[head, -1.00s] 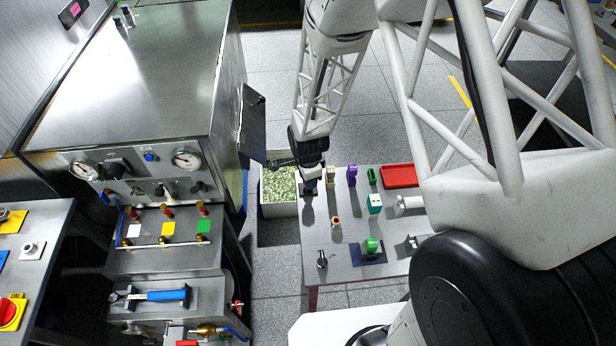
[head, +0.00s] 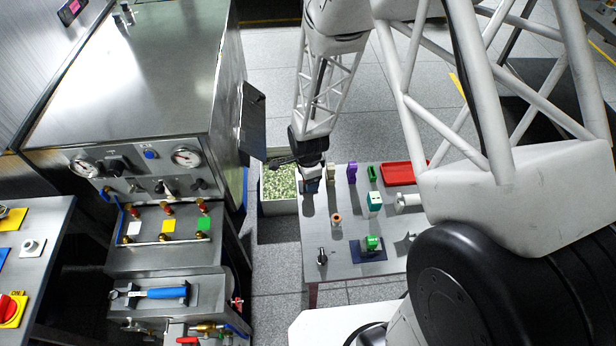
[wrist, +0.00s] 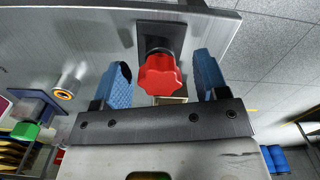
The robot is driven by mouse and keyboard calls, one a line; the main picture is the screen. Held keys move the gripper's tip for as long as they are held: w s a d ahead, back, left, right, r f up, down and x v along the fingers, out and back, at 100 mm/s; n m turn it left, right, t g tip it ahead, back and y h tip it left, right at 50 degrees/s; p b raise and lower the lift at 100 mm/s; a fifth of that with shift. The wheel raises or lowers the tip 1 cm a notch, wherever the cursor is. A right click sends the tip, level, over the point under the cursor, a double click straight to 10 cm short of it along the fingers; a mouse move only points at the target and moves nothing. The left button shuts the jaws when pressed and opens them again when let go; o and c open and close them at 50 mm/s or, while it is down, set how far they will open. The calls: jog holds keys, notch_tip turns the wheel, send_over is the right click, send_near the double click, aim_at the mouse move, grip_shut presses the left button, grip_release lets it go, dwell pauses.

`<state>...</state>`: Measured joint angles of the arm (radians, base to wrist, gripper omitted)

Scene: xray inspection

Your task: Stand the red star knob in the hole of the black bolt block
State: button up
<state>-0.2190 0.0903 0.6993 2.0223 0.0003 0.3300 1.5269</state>
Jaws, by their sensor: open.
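My gripper (head: 312,185) is at the far left corner of the grey table, pointing down. In the wrist view its two blue fingers (wrist: 163,68) are open, one on each side of the red star knob (wrist: 160,74). A gap shows between each finger and the knob, and neither finger appears to touch it. The knob sits in front of a dark rectangular piece (wrist: 160,28); I cannot tell if this is the black bolt block. In the head view the knob is hidden by my gripper. A small black piece (head: 322,257) stands at the table's near left.
The table (head: 335,215) carries a purple piece (head: 351,172), a teal-and-white block (head: 375,202), an orange-ringed part (head: 337,219), a green piece on a blue plate (head: 372,243) and a red tray (head: 399,174). A bin of pale pellets (head: 279,208) stands left of the table.

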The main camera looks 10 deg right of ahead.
jog(key=shift+r, duration=0.1)
jog(key=shift+r, duration=3.8)
jog(key=shift+r, duration=0.2)
jog(key=s+d+r+n+t, duration=0.1)
jog(key=s+d+r+n, duration=0.3)
jog(key=r, duration=0.5)
jog(key=s+d+r+n, duration=0.25)
jog(key=s+r, duration=0.25)
jog(key=r, duration=0.5)
jog(key=s+d+r+n+t, duration=0.1)
jog(key=s+d+r+n, duration=0.3)
jog(key=r, duration=0.5)
jog(key=s+d+r+n, duration=0.1)
jog(key=s+r+n, duration=0.1)
jog(key=s, duration=0.3)
jog(key=s+d+r+n, duration=0.1)
jog(key=s+r+n, duration=0.1)
jog(key=s+r, duration=0.2)
jog(key=shift+s+r+t, duration=0.25)
jog(key=shift+s+t, duration=0.05)
jog(key=shift+s, duration=0.95)
